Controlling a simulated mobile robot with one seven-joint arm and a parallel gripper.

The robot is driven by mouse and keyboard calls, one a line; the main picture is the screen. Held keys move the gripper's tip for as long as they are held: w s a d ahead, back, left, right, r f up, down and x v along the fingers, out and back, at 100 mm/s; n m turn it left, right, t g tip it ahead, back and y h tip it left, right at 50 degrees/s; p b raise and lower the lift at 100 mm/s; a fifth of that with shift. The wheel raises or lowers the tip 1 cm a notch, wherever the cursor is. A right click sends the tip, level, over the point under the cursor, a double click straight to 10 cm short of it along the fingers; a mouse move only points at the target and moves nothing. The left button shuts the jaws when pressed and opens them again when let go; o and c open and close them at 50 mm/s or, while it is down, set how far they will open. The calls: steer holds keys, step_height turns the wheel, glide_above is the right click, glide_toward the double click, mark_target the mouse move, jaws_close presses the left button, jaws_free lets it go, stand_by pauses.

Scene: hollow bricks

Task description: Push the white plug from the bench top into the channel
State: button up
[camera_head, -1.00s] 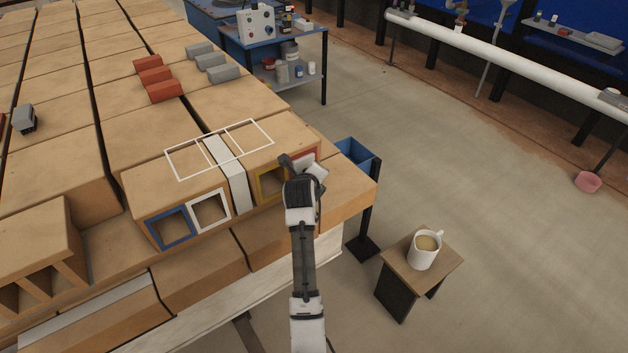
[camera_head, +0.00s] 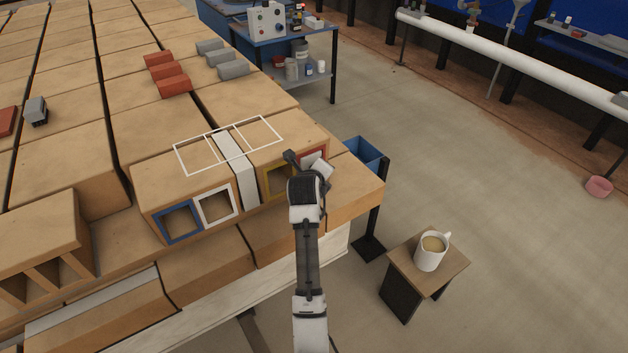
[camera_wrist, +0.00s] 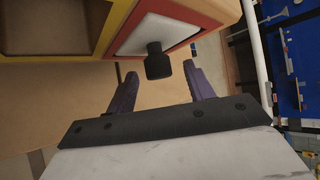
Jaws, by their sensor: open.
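The white plug (camera_wrist: 158,32) shows in the wrist view as a white face within a red-framed channel opening (camera_wrist: 205,42), with a dark knob (camera_wrist: 158,62) standing out from it. How deep the plug sits is hard to tell. My gripper (camera_wrist: 160,72) is open, its two dark fingers apart, with the knob between and just beyond the tips; I see no contact. In the head view, my arm's end is in front of the right brick. The red frame (camera_head: 325,153) is partly covered there, and the fingertips are hidden.
A yellow-framed opening (camera_head: 276,181) is left of the red one. White (camera_head: 217,206) and blue (camera_head: 181,222) frames mark the left brick. A white strip (camera_head: 236,170) separates the bricks. A stool (camera_head: 455,267) with a mug (camera_head: 431,251) stands right; a blue bin (camera_head: 362,153) is behind.

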steer(key=b+v, duration=0.2)
steer(key=v, duration=1)
steer(key=shift+r, duration=0.2)
